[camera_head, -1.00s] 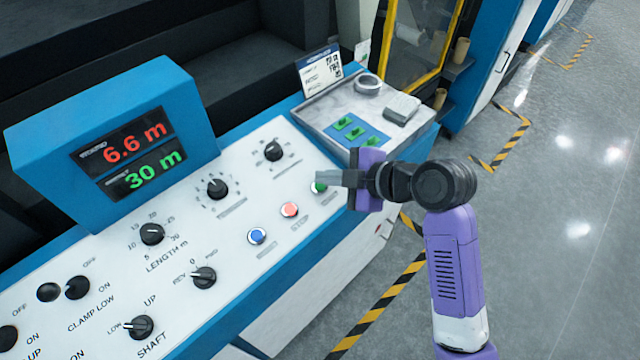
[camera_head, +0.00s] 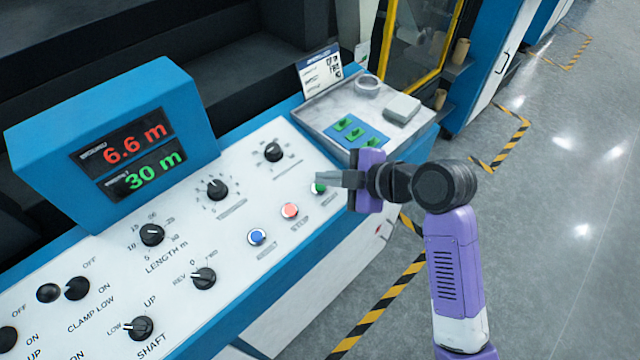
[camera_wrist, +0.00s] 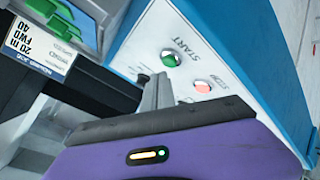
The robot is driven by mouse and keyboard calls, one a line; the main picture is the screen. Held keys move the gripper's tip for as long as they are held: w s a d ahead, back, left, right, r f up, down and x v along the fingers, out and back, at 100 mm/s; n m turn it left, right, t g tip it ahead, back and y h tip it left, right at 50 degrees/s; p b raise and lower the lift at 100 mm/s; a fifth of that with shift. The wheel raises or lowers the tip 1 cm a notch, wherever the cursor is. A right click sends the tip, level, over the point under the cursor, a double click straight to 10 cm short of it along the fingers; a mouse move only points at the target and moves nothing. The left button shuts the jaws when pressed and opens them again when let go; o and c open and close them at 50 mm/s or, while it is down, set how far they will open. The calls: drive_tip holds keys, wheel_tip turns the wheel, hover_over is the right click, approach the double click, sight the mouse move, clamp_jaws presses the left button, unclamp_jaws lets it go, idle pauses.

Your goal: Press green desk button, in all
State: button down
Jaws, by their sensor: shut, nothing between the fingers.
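The green button (camera_head: 318,188) is at the right end of the button row on the white control desk (camera_head: 250,215). In the wrist view the green button (camera_wrist: 171,58) sits under the label START, just beyond my fingertips. My gripper (camera_head: 322,178) is shut and empty, its fingers pointing left across the desk's right edge, overlapping part of the green button in the head view. In the wrist view the shut fingers (camera_wrist: 157,82) appear apart from the button, though the exact gap is hard to tell.
A red button (camera_head: 290,210) and a blue button (camera_head: 257,236) sit left of the green one. Black knobs (camera_head: 217,189) lie around them. A tray (camera_head: 350,105) with green pieces, a tape roll and a grey block stands behind. A display box (camera_head: 125,150) rises at left.

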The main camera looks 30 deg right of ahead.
drive_tip(key=shift+f, duration=0.1)
idle(0.6)
drive_tip(key=shift+f+b, duration=0.3)
drive_tip(key=shift+b, duration=0.05)
